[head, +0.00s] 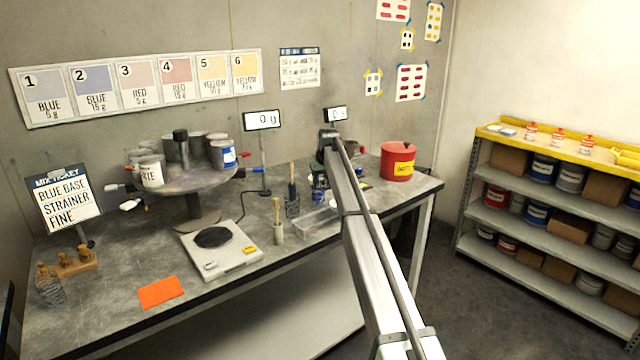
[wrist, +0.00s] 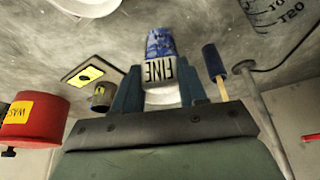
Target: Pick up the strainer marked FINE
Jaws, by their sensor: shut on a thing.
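The strainer marked FINE (wrist: 158,72) is in the wrist view, a small piece with a white label and a mottled blue and white part. The label reads upside down there. My gripper (wrist: 163,88) is shut on it, one dark blue finger on each side. In the head view my arm reaches to the back right of the bench and the gripper's end is largely hidden. A small blue and white shape shows just below it. I cannot tell whether the strainer is touching the bench.
A red waste can (head: 397,163) stands right of my gripper. A blue-handled brush (wrist: 213,62) is close beside it. A clear tray (head: 316,222), a scale (head: 222,250), a turntable with cans (head: 185,182) and a ticket reading BLUE BASE STRAINER FINE (head: 65,202) are on the bench.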

